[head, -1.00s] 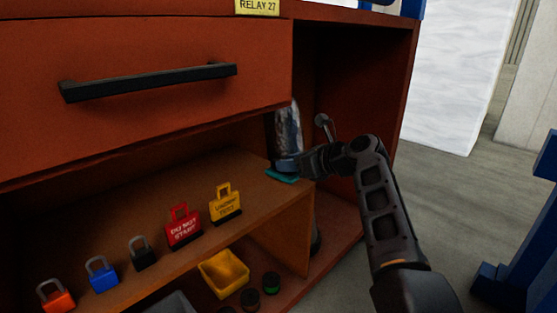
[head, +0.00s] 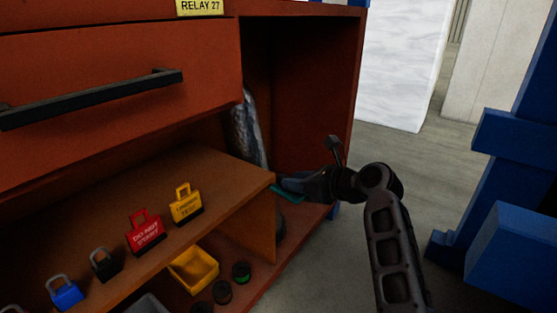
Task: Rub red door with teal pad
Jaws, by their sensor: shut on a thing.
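The teal pad (head: 287,194) shows as a thin teal edge at the tip of my gripper (head: 300,187), by the right end of the wooden shelf. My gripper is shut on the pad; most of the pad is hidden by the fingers. I cannot tell whether the pad touches the shelf edge. The red door is not clearly identifiable; a red drawer front (head: 110,90) with a black bar handle (head: 95,98) fills the upper left.
A red padlock tag (head: 146,232), a yellow one (head: 186,205) and several padlocks stand on the shelf (head: 120,195). A yellow bin (head: 194,269) sits below. A silvery wrapped object (head: 246,130) leans behind my gripper. Blue structures (head: 510,230) stand right; grey floor between is clear.

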